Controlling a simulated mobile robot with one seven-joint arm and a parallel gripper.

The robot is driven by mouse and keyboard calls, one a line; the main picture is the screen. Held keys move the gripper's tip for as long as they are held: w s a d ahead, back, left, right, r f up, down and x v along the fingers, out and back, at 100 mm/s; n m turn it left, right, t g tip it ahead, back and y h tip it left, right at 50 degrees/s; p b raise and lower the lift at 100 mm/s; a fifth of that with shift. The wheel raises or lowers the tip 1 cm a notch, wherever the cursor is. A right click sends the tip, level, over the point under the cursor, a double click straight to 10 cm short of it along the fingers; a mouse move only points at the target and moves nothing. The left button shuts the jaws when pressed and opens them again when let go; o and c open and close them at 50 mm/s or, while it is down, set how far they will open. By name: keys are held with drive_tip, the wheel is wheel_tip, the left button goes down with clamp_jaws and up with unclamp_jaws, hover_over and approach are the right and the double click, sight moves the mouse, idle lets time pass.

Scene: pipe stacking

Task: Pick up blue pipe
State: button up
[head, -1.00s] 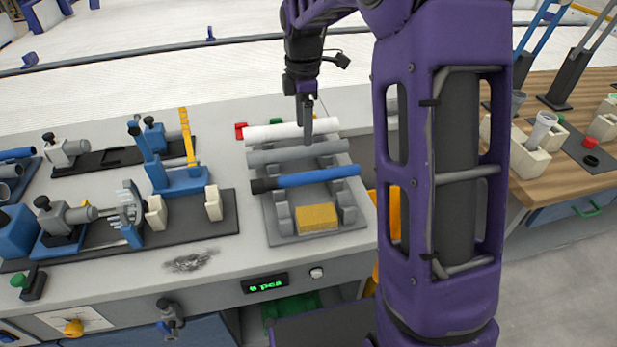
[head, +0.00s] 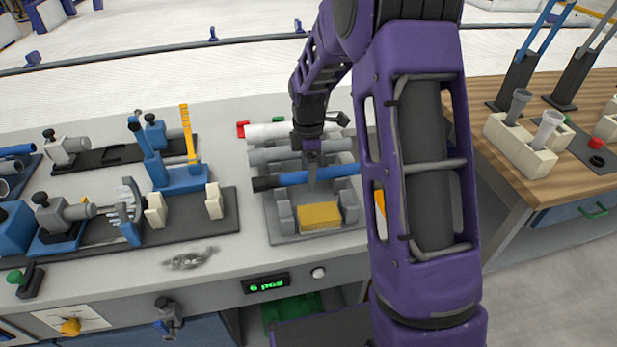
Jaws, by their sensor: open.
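The blue pipe (head: 335,172) with a black left end lies across the grey rack (head: 283,212), in front of a grey pipe (head: 275,155) and a white pipe (head: 268,132). My gripper (head: 312,182) points down at the middle of the blue pipe and hides a small part of it. Its fingers are open. They reach to the pipe's height in the picture, but I cannot tell if they touch it.
A yellow block (head: 319,215) sits at the front of the rack. Blue and grey clamp fixtures (head: 180,178) stand to the left on the bench. A wooden table (head: 550,178) with cream holders (head: 530,150) is at the right. A counter display (head: 266,285) is on the bench front.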

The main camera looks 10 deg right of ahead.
drive_tip(key=shift+f, duration=0.15)
clamp_jaws()
idle(0.4)
